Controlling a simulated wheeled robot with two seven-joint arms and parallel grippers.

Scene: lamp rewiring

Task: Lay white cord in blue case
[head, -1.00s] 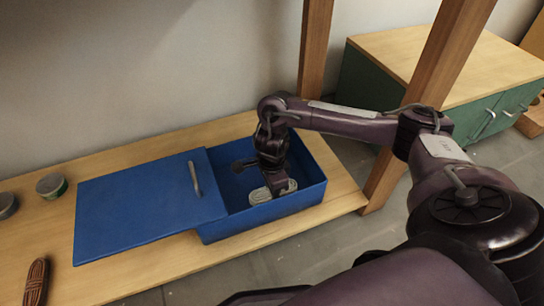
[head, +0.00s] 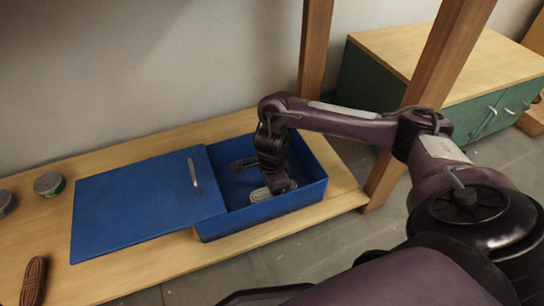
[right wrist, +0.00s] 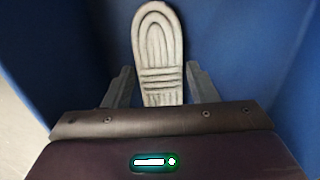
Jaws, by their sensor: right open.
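The blue case (head: 309,190) stands on the wooden bench with its sliding lid (head: 140,205) drawn to the left, so its right part is open. The white cord (head: 259,195) is a flat coiled bundle down inside the case; it also shows in the right wrist view (right wrist: 158,50). My right gripper (head: 277,188) reaches down into the case over the cord. In the right wrist view its two fingers (right wrist: 158,88) stand either side of the cord with gaps, so it is open. My left gripper is not in view.
A brown cord bundle (head: 34,281) and two small round tins (head: 49,184) lie on the bench (head: 130,152) at the left. Wooden posts (head: 316,50) rise behind and right of the case. A green cabinet (head: 400,85) stands beyond.

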